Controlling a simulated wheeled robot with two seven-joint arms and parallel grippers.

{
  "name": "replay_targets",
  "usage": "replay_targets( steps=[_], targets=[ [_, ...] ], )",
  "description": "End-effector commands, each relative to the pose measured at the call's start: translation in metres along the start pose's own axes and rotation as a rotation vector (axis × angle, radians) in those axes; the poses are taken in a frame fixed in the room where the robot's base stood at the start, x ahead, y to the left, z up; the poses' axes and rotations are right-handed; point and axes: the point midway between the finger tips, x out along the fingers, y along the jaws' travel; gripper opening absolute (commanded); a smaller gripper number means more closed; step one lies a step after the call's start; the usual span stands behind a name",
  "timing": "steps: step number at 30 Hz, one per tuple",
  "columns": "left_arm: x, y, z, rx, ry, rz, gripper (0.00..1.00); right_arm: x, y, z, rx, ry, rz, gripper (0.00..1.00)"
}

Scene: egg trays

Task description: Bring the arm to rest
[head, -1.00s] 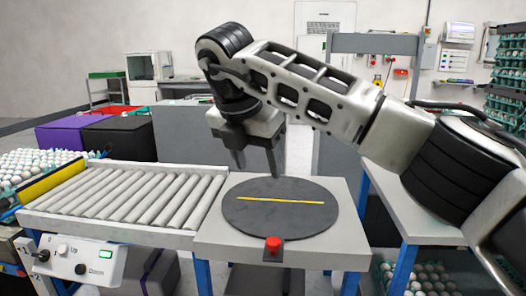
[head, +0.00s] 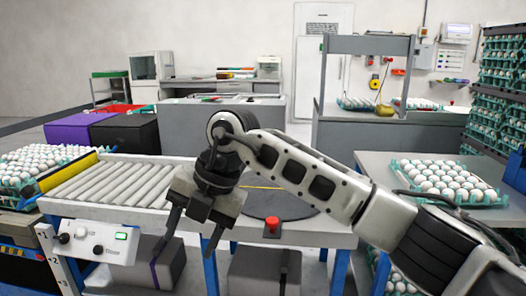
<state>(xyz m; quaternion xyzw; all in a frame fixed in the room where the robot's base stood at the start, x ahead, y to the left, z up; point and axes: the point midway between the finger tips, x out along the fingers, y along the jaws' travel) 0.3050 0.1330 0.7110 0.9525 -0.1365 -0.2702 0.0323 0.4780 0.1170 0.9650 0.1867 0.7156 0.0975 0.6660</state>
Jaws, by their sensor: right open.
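My right arm comes in from the right, and its gripper (head: 191,238) hangs pointing down. It is in front of the near edge of the turntable stand, at the end of the roller conveyor (head: 115,190). The two dark fingers are apart with nothing between them. The dark round turntable (head: 300,205) is partly hidden behind my arm; only a piece of its yellow line shows. My left gripper does not show.
A red button (head: 272,223) sits on the stand's front edge. Egg trays lie at the left (head: 42,160) and on the right table (head: 445,181). Stacked egg trays (head: 497,95) stand far right. Dark boxes (head: 140,262) stand below the conveyor.

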Motion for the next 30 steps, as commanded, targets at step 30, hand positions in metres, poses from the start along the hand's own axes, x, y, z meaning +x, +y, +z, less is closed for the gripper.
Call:
replay_targets(
  steps=[30],
  targets=[
    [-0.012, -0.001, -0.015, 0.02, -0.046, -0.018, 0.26, 0.079, -0.28, -0.052, 2.027, -0.035, 1.602, 0.55]
  ],
)
